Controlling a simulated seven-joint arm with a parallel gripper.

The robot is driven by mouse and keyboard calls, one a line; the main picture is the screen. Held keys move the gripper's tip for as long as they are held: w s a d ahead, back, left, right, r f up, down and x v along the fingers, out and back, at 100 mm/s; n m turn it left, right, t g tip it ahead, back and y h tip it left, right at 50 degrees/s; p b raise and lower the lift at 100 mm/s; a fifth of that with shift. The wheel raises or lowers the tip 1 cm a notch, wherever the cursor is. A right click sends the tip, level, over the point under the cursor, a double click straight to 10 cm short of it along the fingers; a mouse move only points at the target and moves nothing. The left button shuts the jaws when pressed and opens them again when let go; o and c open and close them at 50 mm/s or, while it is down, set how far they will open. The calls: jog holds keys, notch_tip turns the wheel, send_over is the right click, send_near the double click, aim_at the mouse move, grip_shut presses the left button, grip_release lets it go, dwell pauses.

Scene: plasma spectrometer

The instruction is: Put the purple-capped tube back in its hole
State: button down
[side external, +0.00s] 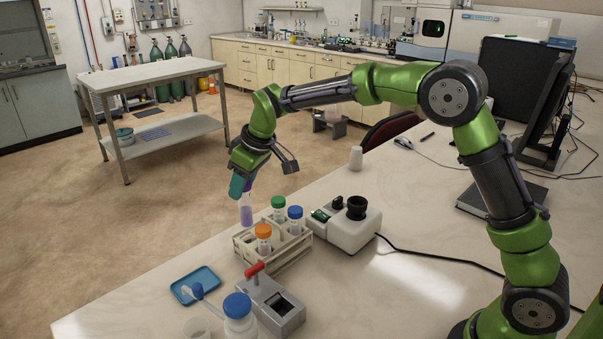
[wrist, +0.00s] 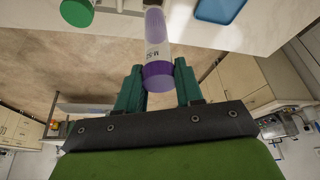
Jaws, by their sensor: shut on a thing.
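The purple-capped tube (side external: 246,208) hangs from my gripper (side external: 241,184) in the side view, at the rack's far left corner and apparently above its top. In the wrist view my gripper (wrist: 159,85) is shut on the purple cap of the tube (wrist: 155,35), with one teal finger on each side. The tube body is translucent with a white printed label. The wooden rack (side external: 277,259) holds a green-capped tube (side external: 278,207), a blue-capped tube (side external: 295,218) and an orange-capped tube (side external: 264,237). The hole for the purple tube cannot be made out clearly.
A white vortex-like device (side external: 345,228) stands right of the rack. A grey block with a red handle (side external: 276,300), a blue tray (side external: 195,285) and a blue-capped bottle (side external: 239,316) are in front. The bench edge runs close to the rack's left.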

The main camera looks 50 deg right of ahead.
aim_at(246, 216)
notch_tip(246, 216, down, 9)
jog(key=shift+r, duration=0.1)
dwell(0.3)
jog(key=shift+f, duration=0.2)
jog(key=c, duration=0.7)
grip_release()
jog(key=shift+r, duration=0.1)
jog(key=v, duration=1.2)
jog(key=s+d+r+m+t, duration=0.1)
jog(key=s+d+r+m, duration=0.15)
jog(key=s, duration=0.35)
jog(key=s+d+r+m, duration=0.1)
jog(key=s+r, duration=0.3)
jog(key=s, duration=0.2)
jog(key=s+f+m, duration=0.1)
jog(key=s, duration=0.4)
jog(key=s+d+m+t, duration=0.1)
jog(key=s+m, duration=0.1)
jog(key=s, duration=0.3)
jog(key=s+f+m+t, duration=0.1)
jog(key=s+m, duration=0.1)
jog(key=s, duration=0.2)
jog(key=shift+s+d+f, duration=0.3)
jog(key=shift+s+d, duration=0.1)
